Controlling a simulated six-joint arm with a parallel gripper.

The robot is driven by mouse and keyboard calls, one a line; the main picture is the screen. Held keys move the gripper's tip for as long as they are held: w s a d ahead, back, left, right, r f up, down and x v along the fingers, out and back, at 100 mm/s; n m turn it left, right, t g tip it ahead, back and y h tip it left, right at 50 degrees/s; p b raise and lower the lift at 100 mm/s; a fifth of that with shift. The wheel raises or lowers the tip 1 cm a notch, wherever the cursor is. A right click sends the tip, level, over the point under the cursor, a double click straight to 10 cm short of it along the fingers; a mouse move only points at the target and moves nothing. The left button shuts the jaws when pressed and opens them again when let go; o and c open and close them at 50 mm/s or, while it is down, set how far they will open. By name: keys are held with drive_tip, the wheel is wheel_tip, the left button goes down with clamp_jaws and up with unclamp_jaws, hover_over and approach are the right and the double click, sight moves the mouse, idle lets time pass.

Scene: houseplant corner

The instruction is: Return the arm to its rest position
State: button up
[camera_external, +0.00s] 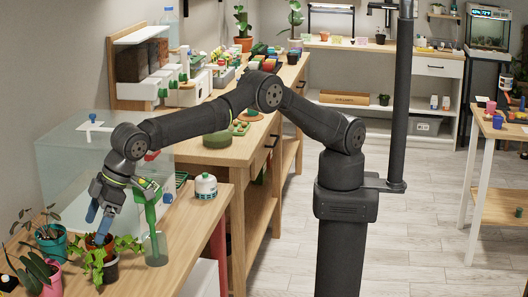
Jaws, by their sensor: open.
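My gripper (97,226), with blue fingertips, hangs at the left end of the wooden bench (193,232), pointing down. It is open. Its tips are just above or beside a terracotta pot (92,241) with a leafy plant; I cannot tell whether they touch it. My arm reaches left across the bench from its column, elbow raised.
A clear box (62,165) stands behind. A white canister (205,186) sits to the right.

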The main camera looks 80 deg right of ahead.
drive_tip(key=w+d+r, duration=0.3)
drive_tip(key=d+r, duration=0.1)
drive_tip(key=r, duration=0.3)
drive_tip(key=w+d+r+n, duration=0.1)
drive_tip(key=w+d+r, duration=0.25)
drive_tip(key=r, duration=0.45)
drive_tip(key=w+d+r, duration=0.2)
drive_tip(key=d+r, duration=0.3)
drive_tip(key=r, duration=0.2)
drive_tip(key=w+d+m, duration=0.1)
drive_tip(key=w+d, duration=0.2)
drive_tip(key=d, duration=0.5)
drive_tip(key=w+d+m+h, duration=0.1)
drive_tip(key=w+d, duration=0.3)
drive_tip(key=d, duration=0.5)
drive_tip(key=w+d+m+t, duration=0.1)
drive_tip(key=w+d, duration=0.3)
drive_tip(key=d, duration=0.4)
drive_tip(key=shift+w+d+m+h, duration=0.25)
drive_tip(key=shift+d+m+h, duration=0.1)
drive_tip(key=shift+m, duration=0.45)
drive_tip(key=shift+f, duration=0.1)
